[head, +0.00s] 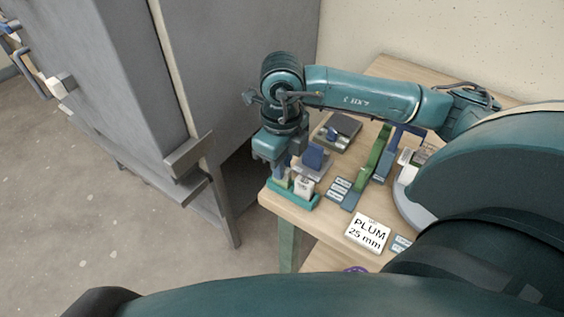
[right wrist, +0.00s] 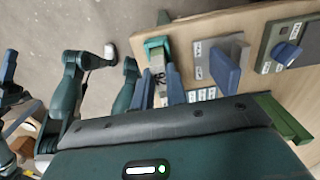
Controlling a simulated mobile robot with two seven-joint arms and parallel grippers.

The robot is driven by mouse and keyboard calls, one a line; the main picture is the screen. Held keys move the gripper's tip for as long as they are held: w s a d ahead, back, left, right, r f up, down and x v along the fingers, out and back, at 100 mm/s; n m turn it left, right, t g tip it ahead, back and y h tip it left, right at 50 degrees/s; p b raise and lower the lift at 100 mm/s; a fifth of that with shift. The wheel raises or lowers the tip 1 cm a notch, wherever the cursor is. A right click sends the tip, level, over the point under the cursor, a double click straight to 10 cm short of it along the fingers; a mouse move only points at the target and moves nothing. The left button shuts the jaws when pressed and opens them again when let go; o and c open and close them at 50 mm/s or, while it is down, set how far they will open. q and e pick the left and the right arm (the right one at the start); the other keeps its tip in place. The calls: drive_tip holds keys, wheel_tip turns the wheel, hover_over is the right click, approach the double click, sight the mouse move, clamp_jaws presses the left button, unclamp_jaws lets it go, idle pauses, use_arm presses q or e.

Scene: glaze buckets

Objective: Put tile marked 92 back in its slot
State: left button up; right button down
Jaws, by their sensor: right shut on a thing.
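My right gripper (head: 280,170) points down over a small teal slotted rack (head: 306,202) at the table's near left corner. It is shut on a pale tile (head: 282,181), which is at or just above the rack; I cannot tell whether it is seated in a slot. Its number is too small to read. A white tile (head: 304,186) with a dark mark stands in the rack beside it. In the right wrist view the fingers (right wrist: 158,88) flank a pale marked tile (right wrist: 157,64) by the teal rack (right wrist: 157,43). My left gripper is not in view.
A blue block on a grey base (head: 315,158) stands just behind the rack. A green upright piece (head: 375,155), a label plate (head: 342,189) and a white "PLUM 25 mm" card (head: 368,233) lie to the right. A grey cabinet (head: 225,80) stands left of the table.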

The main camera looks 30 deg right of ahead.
drive_tip(key=shift+f+b, duration=0.35)
idle(0.3)
drive_tip(key=c, duration=1.3)
unclamp_jaws()
drive_tip(key=shift+c, duration=0.2)
drive_tip(key=shift+r, duration=0.1)
drive_tip(key=shift+r+p, duration=2.3)
drive_tip(key=shift+r, duration=1.2)
drive_tip(key=shift+s+f, duration=0.1)
